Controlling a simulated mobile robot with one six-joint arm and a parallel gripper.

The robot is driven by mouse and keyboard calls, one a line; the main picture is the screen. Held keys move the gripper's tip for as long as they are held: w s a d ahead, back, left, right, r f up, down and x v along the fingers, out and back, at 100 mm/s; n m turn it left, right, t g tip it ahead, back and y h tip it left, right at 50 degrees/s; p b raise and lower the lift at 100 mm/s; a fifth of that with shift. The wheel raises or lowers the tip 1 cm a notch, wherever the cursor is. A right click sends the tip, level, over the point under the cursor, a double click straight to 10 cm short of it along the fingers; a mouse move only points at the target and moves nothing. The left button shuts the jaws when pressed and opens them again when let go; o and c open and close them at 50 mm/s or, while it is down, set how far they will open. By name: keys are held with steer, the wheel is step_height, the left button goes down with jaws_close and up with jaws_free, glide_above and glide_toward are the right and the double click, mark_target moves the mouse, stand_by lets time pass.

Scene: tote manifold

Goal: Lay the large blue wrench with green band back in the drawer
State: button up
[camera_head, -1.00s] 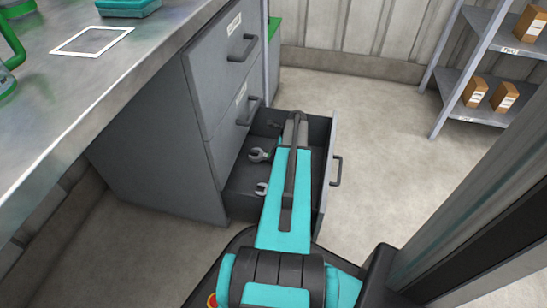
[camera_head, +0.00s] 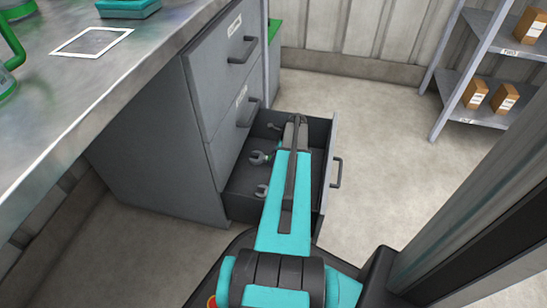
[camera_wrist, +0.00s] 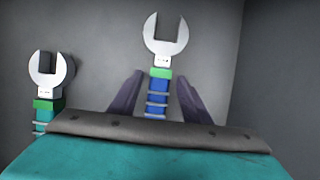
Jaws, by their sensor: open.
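The large blue wrench with a green band (camera_wrist: 157,92) lies between my gripper's fingers in the wrist view, its silver open jaw pointing up the picture. My gripper (camera_wrist: 158,92) is open, with a finger on each side of the blue handle and gaps visible. In the head view the gripper is hidden behind my arm, over the open drawer (camera_head: 240,206). A large silver wrench head (camera_head: 259,158) with a trace of green shows inside the drawer, left of my arm; it appears to be the same wrench. The handle's lower end is hidden by my gripper body.
A second wrench with a green band (camera_wrist: 46,104) lies to the left in the wrist view. Smaller wrench heads (camera_head: 262,190) show in the drawer. The grey cabinet (camera_head: 160,140) stands left of it, with the metal worktop (camera_head: 60,130) above. Floor to the right is clear.

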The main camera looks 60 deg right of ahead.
steer(key=shift+r, duration=0.1)
steer(key=p+v, duration=0.6)
steer(key=v, duration=0.6)
steer(key=shift+w+r, duration=0.1)
stand_by(0.6)
